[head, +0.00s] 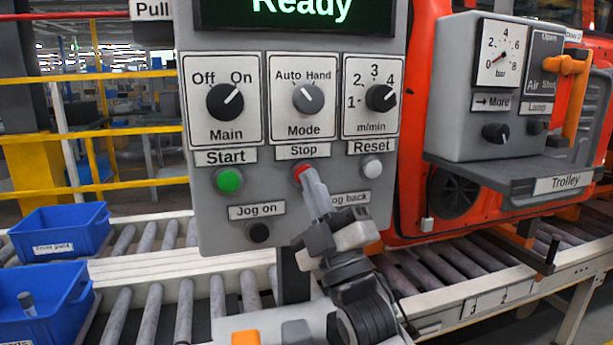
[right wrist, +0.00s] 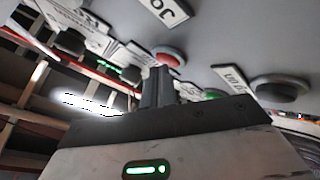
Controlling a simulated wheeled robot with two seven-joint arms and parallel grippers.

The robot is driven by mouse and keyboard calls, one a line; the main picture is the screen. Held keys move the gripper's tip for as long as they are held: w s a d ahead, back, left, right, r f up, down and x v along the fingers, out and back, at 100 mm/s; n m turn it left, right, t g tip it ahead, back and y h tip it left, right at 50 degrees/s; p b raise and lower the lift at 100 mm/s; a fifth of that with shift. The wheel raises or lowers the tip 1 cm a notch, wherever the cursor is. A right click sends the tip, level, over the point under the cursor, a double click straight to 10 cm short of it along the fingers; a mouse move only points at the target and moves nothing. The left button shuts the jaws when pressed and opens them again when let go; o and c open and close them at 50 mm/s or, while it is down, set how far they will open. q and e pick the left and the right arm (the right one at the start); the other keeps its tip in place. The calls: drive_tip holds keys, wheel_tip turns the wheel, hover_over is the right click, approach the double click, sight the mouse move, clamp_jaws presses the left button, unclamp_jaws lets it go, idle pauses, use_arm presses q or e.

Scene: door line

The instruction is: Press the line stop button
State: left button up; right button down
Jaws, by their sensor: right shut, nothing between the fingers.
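The red line stop button (head: 301,170) sits under the "Stop" label on the grey control panel (head: 290,220). My right gripper (head: 308,176) is shut and empty, with its fingertips at the lower right part of the button in the head view. In the right wrist view the shut fingers (right wrist: 160,75) point at the red button (right wrist: 169,58), which shows just beyond their tips. I cannot tell whether they touch it. The screen (head: 297,12) reads "Ready". My left gripper is not in view.
The green start button (head: 229,180) is left of the stop button and the white reset button (head: 371,167) is right of it. The black jog on button (head: 259,232) is below. A trolley box with a gauge (head: 497,55) stands at right; blue bins (head: 60,230) are at left.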

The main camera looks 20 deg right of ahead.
drive_tip(key=shift+w, duration=0.1)
idle(0.5)
drive_tip(key=shift+s, duration=1)
drive_tip(key=shift+s, duration=0.1)
drive_tip(key=s+p, duration=0.1)
drive_tip(key=s, duration=0.3)
drive_tip(key=shift+s+d, duration=0.1)
drive_tip(key=shift+s, duration=0.3)
